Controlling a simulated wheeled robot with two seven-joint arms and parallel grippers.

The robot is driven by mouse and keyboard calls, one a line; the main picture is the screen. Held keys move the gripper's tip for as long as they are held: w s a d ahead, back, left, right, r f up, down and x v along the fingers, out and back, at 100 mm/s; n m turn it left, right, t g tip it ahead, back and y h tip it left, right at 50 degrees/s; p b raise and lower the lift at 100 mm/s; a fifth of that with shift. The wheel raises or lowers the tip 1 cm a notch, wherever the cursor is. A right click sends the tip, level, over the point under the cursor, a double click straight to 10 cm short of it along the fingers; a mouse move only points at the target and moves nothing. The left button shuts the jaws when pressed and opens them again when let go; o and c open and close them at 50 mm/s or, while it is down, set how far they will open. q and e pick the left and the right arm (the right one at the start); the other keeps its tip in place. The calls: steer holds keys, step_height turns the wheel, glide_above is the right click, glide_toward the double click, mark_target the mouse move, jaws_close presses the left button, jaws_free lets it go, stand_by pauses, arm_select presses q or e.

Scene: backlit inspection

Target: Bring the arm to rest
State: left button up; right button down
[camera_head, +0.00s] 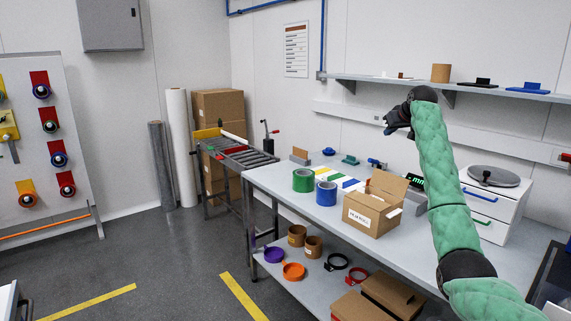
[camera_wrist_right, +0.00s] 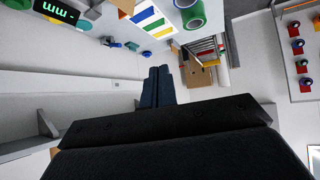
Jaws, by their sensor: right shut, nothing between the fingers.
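My right arm, in a green quilted sleeve, rises from the lower right in the head view. Its black right gripper (camera_head: 388,128) is raised in front of the back wall, above the workbench and just below the level of the wall shelf. In the right wrist view the two dark fingers (camera_wrist_right: 157,72) are together with nothing between them. The gripper touches nothing that I can see. My left gripper does not show in either view.
The workbench (camera_head: 262,181) holds an open cardboard box (camera_head: 368,217), a green roll (camera_head: 303,181), a blue roll (camera_head: 326,194) and a white drawer unit (camera_head: 499,220). A wall shelf (camera_head: 425,86) runs behind the gripper. A roller conveyor (camera_head: 250,158) stands left; open floor lies before it.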

steer(key=s+a+r+t+h, duration=0.1)
steer(key=s+a+r+t, duration=0.15)
steer(key=s+r, duration=0.3)
steer(key=s+a+f+m+h, duration=0.1)
steer(key=s+a+f, duration=0.2)
steer(key=s+a, duration=0.2)
steer(key=s+a+f+g, duration=0.1)
steer(key=s+a+f, duration=0.2)
steer(key=s+f, duration=0.75)
steer(key=s+a+f+g, duration=0.1)
steer(key=s+a+f, duration=0.3)
steer(key=s+f, duration=0.65)
steer(key=s+a+f+g, duration=0.1)
steer(key=s+a+f, duration=0.2)
steer(key=s+f, duration=0.75)
steer(key=s+a+f+g, duration=0.2)
steer(key=s+f+g, duration=0.1)
steer(key=s+f, duration=1.4)
steer(key=s+a+f+g, duration=0.2)
steer(key=s+f+g, duration=0.2)
steer(key=s+f, duration=1.3)
steer(key=s, duration=0.2)
steer(key=shift+s+m+y, duration=0.3)
steer(key=shift+s+y, duration=0.1)
steer(key=shift+g, duration=0.25)
